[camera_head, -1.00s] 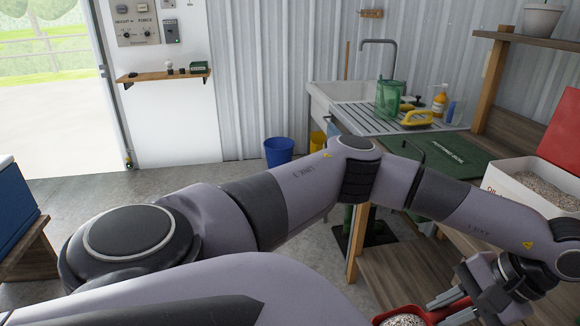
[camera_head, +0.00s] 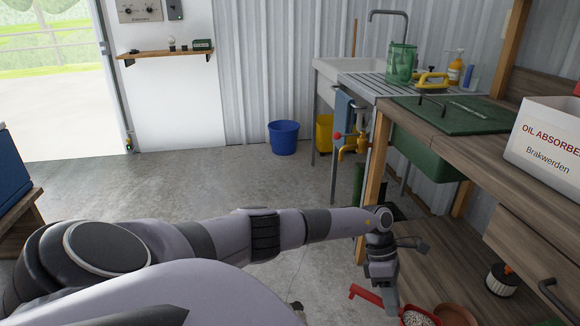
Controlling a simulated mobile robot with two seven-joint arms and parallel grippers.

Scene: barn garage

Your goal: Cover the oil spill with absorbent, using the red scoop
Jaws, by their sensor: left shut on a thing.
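My left arm reaches across the view, and its gripper (camera_head: 388,298) points down near the bottom edge, right of the middle. It is shut on the handle of the red scoop (camera_head: 366,294). Pale grey granules lie in the scoop's bowl, which the bottom edge of the picture partly cuts off. The white absorbent box (camera_head: 550,148), lettered "OIL ABSORBE…", stands on the wooden bench at the right, away from the gripper. No oil spill shows on the visible floor. My right gripper is out of view.
The wooden bench (camera_head: 500,160) with a green board (camera_head: 455,112) runs along the right. A terracotta dish (camera_head: 456,314) and a filter-like cylinder (camera_head: 502,280) are low at the right. A blue bucket (camera_head: 284,138) stands by the wall. The middle concrete floor (camera_head: 230,188) is open.

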